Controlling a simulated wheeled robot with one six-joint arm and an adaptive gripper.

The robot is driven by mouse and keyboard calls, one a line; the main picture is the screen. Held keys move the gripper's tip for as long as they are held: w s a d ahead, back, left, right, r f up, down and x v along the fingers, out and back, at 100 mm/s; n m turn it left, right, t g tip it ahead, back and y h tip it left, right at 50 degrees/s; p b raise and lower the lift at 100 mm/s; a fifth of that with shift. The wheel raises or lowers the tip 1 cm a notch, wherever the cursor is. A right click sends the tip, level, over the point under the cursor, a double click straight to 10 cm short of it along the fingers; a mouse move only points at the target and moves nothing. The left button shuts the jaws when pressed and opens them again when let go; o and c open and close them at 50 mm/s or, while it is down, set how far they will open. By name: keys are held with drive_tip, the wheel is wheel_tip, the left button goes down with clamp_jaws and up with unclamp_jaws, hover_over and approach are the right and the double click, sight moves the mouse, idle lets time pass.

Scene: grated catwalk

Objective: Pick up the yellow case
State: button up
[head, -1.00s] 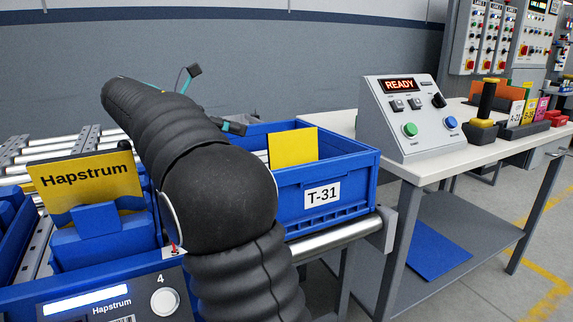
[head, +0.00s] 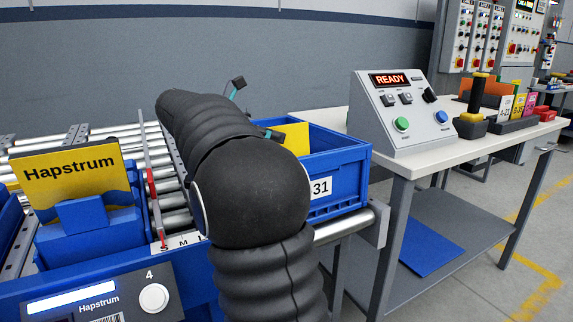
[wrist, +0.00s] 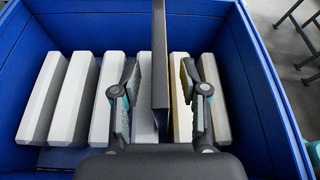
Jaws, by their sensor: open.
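A flat yellow piece (head: 295,138), which may be the yellow case, stands up above the rim of a blue bin (head: 346,178) in the head view. My arm hides its left part. In the wrist view, my gripper (wrist: 160,105) is open over the inside of the blue bin (wrist: 262,95). A thin dark upright panel (wrist: 160,50) stands edge-on between the fingers, probably the same piece. Several pale cases (wrist: 73,98) stand in a row below, some between or beside the fingers. A yellowish tint shows on one case (wrist: 181,95).
A roller conveyor (head: 135,150) runs behind a yellow Hapstrum sign (head: 72,172) at left. A white table (head: 470,138) with a READY control box (head: 405,115) stands close at the bin's right. Floor is open at far right.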

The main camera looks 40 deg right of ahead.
drive_tip(key=shift+s+d+f, duration=0.2)
drive_tip(key=shift+d+f, duration=0.05)
drive_tip(key=shift+d, duration=0.3)
drive_tip(key=shift+c, duration=0.3)
clamp_jaws()
